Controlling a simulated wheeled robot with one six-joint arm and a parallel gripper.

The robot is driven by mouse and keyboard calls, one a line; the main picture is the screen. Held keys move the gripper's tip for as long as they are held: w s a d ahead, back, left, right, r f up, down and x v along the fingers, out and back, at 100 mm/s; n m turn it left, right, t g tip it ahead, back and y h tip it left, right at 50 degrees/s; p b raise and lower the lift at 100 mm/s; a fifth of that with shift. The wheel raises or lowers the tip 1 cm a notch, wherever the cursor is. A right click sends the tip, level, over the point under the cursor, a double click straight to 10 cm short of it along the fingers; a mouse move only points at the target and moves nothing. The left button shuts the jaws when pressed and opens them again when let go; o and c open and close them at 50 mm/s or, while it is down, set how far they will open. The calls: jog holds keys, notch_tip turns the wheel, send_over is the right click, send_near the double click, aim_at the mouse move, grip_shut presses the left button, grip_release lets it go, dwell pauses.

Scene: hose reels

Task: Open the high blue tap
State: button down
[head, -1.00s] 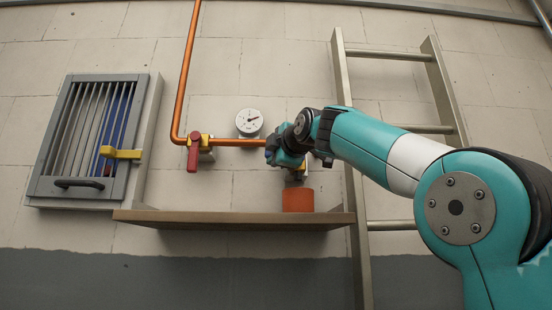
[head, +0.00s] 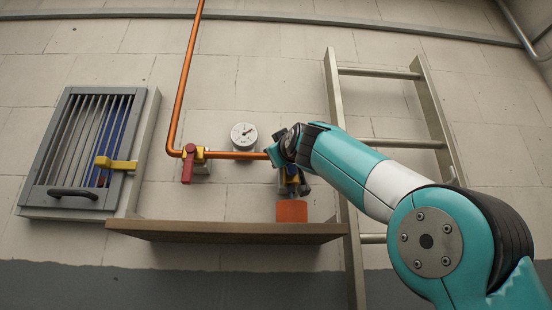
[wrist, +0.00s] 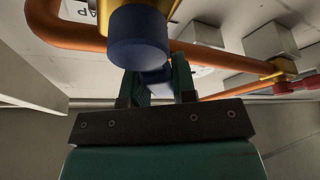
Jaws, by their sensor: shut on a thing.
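The blue tap shows in the wrist view as a thick round blue part (wrist: 138,38) below a brass body on the copper pipe. A smaller blue handle part (wrist: 157,76) lies beyond it, between my fingers. My gripper (wrist: 159,84) is shut on this blue handle, one finger on each side. In the head view the tap (head: 293,182) is at the right end of the copper pipe, above the shelf. My gripper (head: 278,153) is there at the tap, and my wrist hides much of it. The handle's exact angle is hard to tell.
A red-handled tap (head: 188,166) and a round gauge (head: 244,135) are to the left on the pipe. An orange object (head: 292,211) stands on the wooden shelf (head: 225,231) below. A ladder (head: 395,143) is right of the tap. A grille panel (head: 85,145) with yellow latch hangs left.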

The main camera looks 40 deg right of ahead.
aim_at(292, 164)
jog(key=m, duration=0.1)
jog(key=d+m+h, duration=0.1)
jog(key=m, duration=0.1)
jog(key=m+h, duration=0.1)
jog(key=m, duration=0.1)
jog(key=shift+s+d+r, duration=0.15)
jog(key=shift+s+r, duration=0.1)
jog(key=shift+s, duration=0.15)
jog(key=shift+s+d+m+g+h, duration=0.15)
jog(key=shift+d+m+g+h, duration=0.2)
jog(key=shift+m, duration=0.4)
jog(key=shift+s+d+m+g+h, duration=0.1)
jog(key=shift+m+g+h, duration=0.1)
jog(key=shift+m+h, duration=0.45)
jog(key=shift+s+d+m+g+h, duration=0.15)
jog(key=shift+d+m+g+h, duration=0.1)
jog(key=shift+m, duration=0.65)
jog(key=c, duration=0.9)
grip_release()
jog(key=shift+r, duration=0.1)
jog(key=shift+s+a, duration=0.1)
jog(key=shift+s, duration=0.05)
jog(key=shift+b+v, duration=3.95)
jog(key=shift+v, duration=4.7)
